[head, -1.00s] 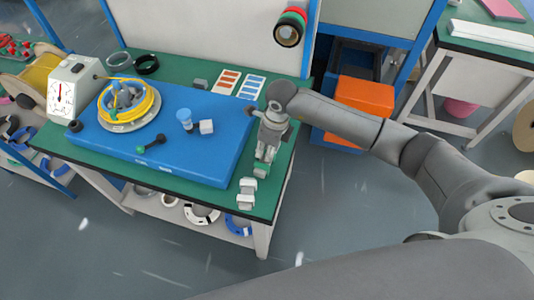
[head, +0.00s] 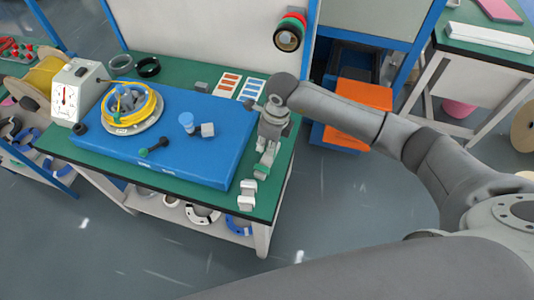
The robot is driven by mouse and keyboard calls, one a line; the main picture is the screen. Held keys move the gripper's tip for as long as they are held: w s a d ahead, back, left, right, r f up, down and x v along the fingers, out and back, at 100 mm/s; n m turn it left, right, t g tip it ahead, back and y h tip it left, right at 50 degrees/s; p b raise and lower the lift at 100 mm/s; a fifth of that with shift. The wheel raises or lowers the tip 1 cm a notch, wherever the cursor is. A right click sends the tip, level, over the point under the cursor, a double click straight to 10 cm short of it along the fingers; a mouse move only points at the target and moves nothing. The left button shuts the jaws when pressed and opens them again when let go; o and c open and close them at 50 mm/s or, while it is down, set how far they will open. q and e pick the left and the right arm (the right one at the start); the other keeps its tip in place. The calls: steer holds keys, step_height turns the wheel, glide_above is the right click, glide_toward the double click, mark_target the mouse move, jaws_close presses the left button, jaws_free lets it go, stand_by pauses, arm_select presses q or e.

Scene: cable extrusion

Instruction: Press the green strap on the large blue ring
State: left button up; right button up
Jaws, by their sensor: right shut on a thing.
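My right gripper (head: 266,165) points down over the right end of the green table, beside the blue mat's right edge. It is shut on a small green piece, probably the green strap (head: 261,170), which its fingers partly hide. Blue ring parts (head: 238,230) show on the shelf under the table, partly hidden by the table edge. More rings lie on the left shelf (head: 26,134). I cannot tell which one is the large blue ring. My left gripper is out of view.
A dial box (head: 66,95) stands left.

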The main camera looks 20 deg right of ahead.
steer(key=shift+r+p, duration=1.05)
steer(key=shift+r, duration=1.05)
